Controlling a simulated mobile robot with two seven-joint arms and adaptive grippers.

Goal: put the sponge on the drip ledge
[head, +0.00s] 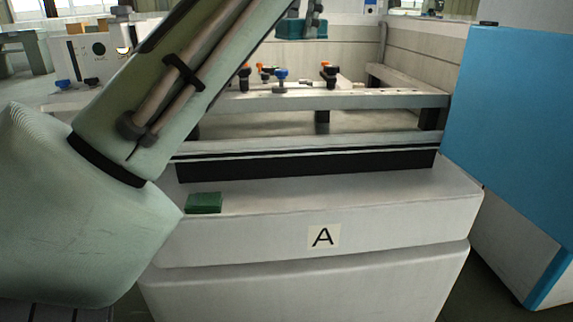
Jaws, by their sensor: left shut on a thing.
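A dark green block that looks like the sponge (204,203) lies flat on the white ledge (380,200) at the front of the machine, near its left end. My left arm crosses from the lower left to the top edge. The left gripper is at best partly visible at the top edge. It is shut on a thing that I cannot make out. A teal block-like shape (302,28) shows just right of the arm's far end; I cannot tell whether the gripper touches it. My right gripper is not in view.
Behind the ledge is an open tank with a metal rail (390,101) and several orange and blue knobs (281,76). A blue panel (510,110) stands at the right. The ledge right of the green block is clear.

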